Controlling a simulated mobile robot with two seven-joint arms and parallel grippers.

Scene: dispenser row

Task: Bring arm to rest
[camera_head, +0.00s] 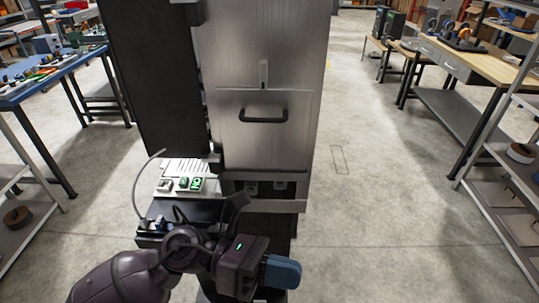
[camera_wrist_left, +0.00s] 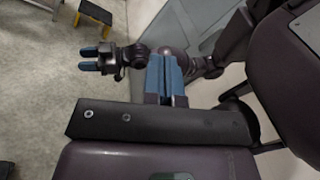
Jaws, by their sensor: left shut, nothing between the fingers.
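My left arm comes in from the bottom left of the head view. Its gripper (camera_head: 283,271) has blue fingertips and hangs in front of the dispenser, apart from it. In the left wrist view the two blue fingers of my left gripper (camera_wrist_left: 166,78) lie side by side, shut and empty. My right gripper (camera_wrist_left: 90,59) also shows in that view, its two blue fingers apart with nothing seen between them. The steel dispenser (camera_head: 260,70) stands upright ahead, with a dark handle (camera_head: 264,116) on its front.
A small panel with green-lit buttons (camera_head: 190,184) sits left of the dispenser's lower front. A blue-topped table (camera_head: 40,75) stands at the left, a wooden workbench (camera_head: 470,55) at the right. Shelves (camera_head: 500,195) edge the right side. Floor right of the dispenser is clear.

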